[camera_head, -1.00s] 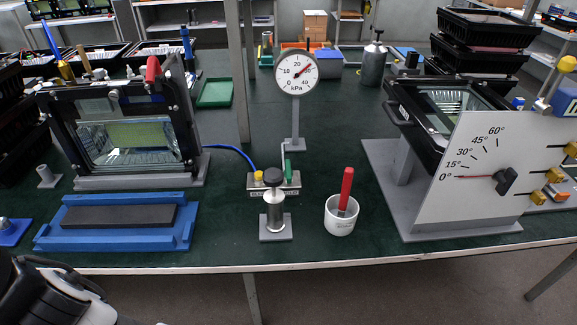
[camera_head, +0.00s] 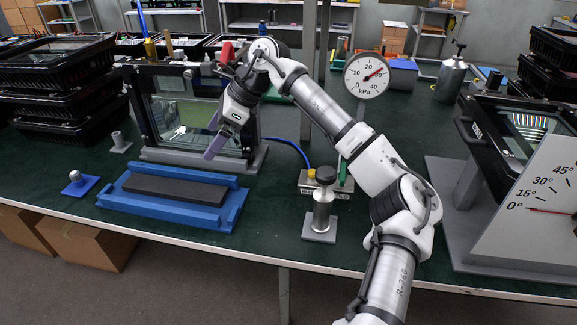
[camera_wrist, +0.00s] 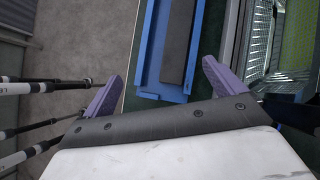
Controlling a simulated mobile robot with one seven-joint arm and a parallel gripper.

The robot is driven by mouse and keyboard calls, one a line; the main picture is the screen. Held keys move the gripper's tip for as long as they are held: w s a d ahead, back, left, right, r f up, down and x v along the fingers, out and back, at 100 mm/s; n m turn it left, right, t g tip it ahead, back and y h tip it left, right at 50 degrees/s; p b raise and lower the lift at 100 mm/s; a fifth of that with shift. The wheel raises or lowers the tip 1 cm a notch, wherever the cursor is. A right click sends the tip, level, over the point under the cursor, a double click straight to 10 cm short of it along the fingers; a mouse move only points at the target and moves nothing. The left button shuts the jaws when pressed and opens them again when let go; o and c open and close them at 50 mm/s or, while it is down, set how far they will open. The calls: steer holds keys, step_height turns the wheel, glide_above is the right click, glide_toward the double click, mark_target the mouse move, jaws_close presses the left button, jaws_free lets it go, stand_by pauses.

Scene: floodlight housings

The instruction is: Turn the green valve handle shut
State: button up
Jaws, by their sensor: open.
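The green valve handle (camera_head: 343,170) stands upright at the right of a small metal valve block (camera_head: 312,184); my arm passes close on its right in the head view and may hide part of it. A blue hose runs from the block toward the floodlight housing (camera_head: 190,105). A round kPa gauge (camera_head: 367,75) stands behind, its needle pointing up and right. My gripper (camera_head: 213,142) is open and empty, to the left of the valve, in front of the housing and above the blue cradle. Its purple fingers show spread apart in the wrist view (camera_wrist: 157,78).
The blue cradle (camera_head: 232,203) with a dark pad (camera_head: 180,190) lies at the table's front.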

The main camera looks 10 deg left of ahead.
steer(key=w+d+m+t+h, duration=0.15)
steer(key=w+d, duration=0.25)
steer(key=d, duration=0.4)
steer(key=w+d+m+t+h, duration=0.1)
steer(key=w+d+h, duration=0.25)
steer(key=d, duration=0.55)
steer(key=m+h, duration=0.2)
glide_above(343, 170)
steer(key=shift+n, duration=0.25)
step_height(343, 170, down, 13)
steer(key=shift+s+p, duration=0.1)
steer(key=shift+p, duration=0.25)
steer(key=c, duration=1)
